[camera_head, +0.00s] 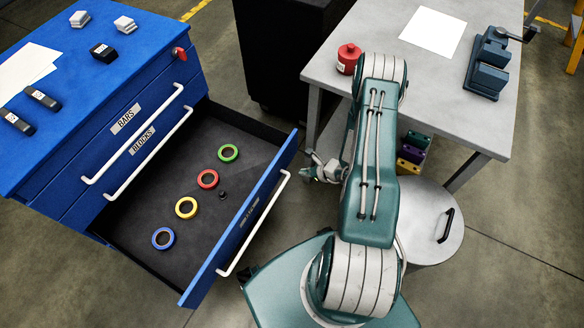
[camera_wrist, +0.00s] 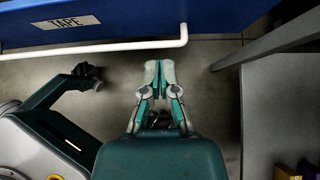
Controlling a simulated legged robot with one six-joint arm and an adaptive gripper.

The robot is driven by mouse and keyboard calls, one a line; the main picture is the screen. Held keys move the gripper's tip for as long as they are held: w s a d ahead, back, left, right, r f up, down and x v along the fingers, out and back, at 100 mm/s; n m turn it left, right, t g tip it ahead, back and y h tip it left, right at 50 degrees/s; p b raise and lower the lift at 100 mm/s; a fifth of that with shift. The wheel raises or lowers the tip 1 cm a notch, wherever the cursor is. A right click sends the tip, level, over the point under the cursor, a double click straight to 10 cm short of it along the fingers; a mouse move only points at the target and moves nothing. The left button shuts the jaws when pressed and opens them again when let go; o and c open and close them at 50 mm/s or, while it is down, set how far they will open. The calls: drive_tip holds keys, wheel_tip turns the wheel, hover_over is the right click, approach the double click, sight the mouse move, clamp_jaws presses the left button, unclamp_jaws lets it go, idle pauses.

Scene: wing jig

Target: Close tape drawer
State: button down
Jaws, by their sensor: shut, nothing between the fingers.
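The tape drawer (camera_head: 180,243) is the bottom drawer of a blue cabinet and is pulled well out. Blue, yellow, red and green tape rings and a small black piece lie inside it. Its white handle (camera_head: 255,225) runs along the outer front. In the wrist view the drawer front (camera_wrist: 150,22) crosses the top with a TAPE label, and the white handle (camera_wrist: 110,47) below it. My gripper (camera_wrist: 160,68) is shut and empty, just below the handle's right part in that picture; contact cannot be told. In the head view my gripper (camera_head: 310,165) is right of the drawer's far corner.
The BARS and BLOCKS drawers above are shut. A grey table (camera_head: 455,110) with a red can (camera_head: 348,58) and a blue vise (camera_head: 487,65) stands right. A round silver lid (camera_head: 425,225) is beside my arm. Small bins (camera_head: 412,150) sit below the table.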

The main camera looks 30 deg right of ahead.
sight(274, 168)
drive_tip(key=x, duration=0.3)
drive_tip(key=r+x, duration=0.1)
drive_tip(key=x, duration=0.3)
drive_tip(key=w+x, duration=0.1)
drive_tip(key=x, duration=0.3)
drive_tip(key=shift+a+r, duration=0.2)
drive_tip(key=shift+a, duration=0.2)
drive_tip(key=shift+w+a, duration=0.35)
drive_tip(key=shift+w, duration=0.2)
